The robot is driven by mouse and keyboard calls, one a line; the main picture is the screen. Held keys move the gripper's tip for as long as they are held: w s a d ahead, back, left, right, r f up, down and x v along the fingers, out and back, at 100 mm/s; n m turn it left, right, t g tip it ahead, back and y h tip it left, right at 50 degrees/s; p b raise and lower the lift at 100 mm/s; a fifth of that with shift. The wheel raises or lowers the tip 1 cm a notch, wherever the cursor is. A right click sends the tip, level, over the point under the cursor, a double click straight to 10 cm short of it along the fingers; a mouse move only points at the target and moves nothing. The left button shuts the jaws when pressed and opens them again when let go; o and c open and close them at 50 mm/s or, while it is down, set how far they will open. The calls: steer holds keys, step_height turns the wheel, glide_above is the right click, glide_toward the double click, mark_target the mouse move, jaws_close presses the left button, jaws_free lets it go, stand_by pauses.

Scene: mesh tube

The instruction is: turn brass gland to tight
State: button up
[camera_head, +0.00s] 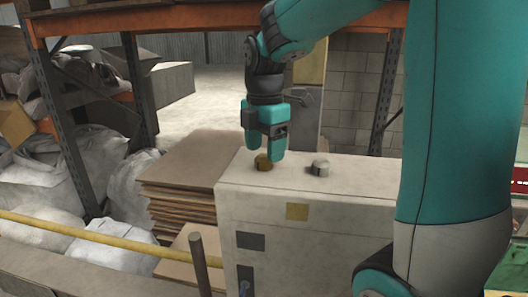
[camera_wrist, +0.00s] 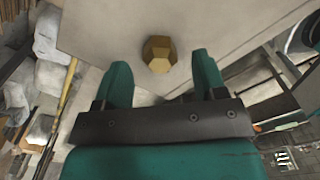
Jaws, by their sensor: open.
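Markings for tight are not readable.
Stacked brown boards (camera_head: 180,190) stand left of the cabinet. A yellow rail (camera_head: 95,237) crosses the lower left. Shelving with white sacks (camera_head: 95,160) is at the left.

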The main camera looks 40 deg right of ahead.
steer(key=shift+f, duration=1.25)
steer(key=c, duration=0.9)
steer(key=shift+c, duration=0.2)
